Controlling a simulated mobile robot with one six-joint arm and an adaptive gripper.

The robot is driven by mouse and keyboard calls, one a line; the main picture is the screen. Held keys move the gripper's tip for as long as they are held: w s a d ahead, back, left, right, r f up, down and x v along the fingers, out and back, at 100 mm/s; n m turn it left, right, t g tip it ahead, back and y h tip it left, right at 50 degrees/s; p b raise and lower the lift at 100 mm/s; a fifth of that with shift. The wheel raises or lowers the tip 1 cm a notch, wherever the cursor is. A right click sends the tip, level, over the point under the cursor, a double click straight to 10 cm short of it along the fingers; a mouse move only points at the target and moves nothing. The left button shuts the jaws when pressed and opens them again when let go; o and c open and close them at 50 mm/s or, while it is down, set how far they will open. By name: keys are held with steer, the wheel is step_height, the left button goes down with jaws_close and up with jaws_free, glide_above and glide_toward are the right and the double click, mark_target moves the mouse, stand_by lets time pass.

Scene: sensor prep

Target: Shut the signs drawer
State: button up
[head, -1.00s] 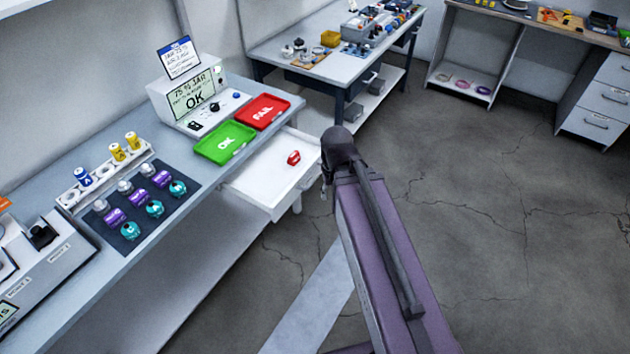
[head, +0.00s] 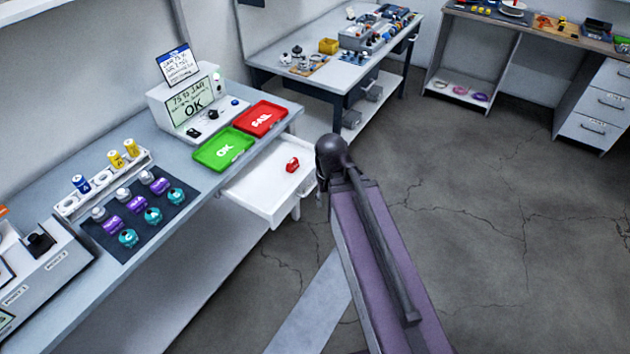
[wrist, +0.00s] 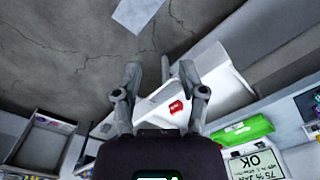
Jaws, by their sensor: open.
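The signs drawer (head: 247,196) is white and stands pulled out from under the bench, past the green and red trays. A small red object (head: 292,164) lies in it. In the head view my gripper is mostly hidden behind my dark wrist, at the drawer's right front end. In the wrist view my gripper (wrist: 160,75) is open and empty, its two fingers apart. The drawer (wrist: 225,90) shows beyond and beside the right finger, with the red object (wrist: 176,106) seen between the fingers. I cannot tell whether a finger touches the drawer.
The bench holds a green OK tray (head: 222,149), a red FAIL tray (head: 258,118), a display box (head: 187,103) and a dark mat (head: 112,238) with several jars. Another table (head: 300,80) stands behind. The floor (head: 470,200) to the right is clear.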

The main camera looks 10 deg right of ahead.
steer(key=shift+w+f+b, duration=0.2)
steer(key=shift+f+b, duration=0.15)
steer(key=shift+f, duration=0.1)
steer(key=c, duration=0.3)
steer(key=w+f+m+y+b, duration=0.1)
steer(key=w+f+m+b, duration=0.1)
steer(key=f+b, duration=0.1)
steer(key=w+f+m+t+y+b, duration=0.1)
steer(key=w+f+m+y+b, duration=0.1)
steer(key=f+b, duration=0.1)
steer(key=w+f+m+y+b, duration=0.1)
steer(key=w+f+m+b, duration=0.1)
steer(key=b, duration=0.3)
steer(key=shift+w+f+y, duration=0.2)
steer(key=shift+f+y, duration=0.1)
steer(key=shift+f, duration=0.45)
jaws_close()
steer(key=w+d+f+m+t+y+b, duration=0.7)
steer(key=w+d+f+m+b, duration=0.4)
steer(key=b, duration=1)
steer(key=w+d+f+m+t+y+b, duration=0.1)
steer(key=w+d+m+t+b, duration=0.3)
steer(key=d+m+b, duration=0.3)
steer(key=shift+w+d+f+m+t+b, duration=0.15)
steer(key=shift+w+f+m+t+b, duration=0.3)
steer(key=shift+m+b, duration=0.75)
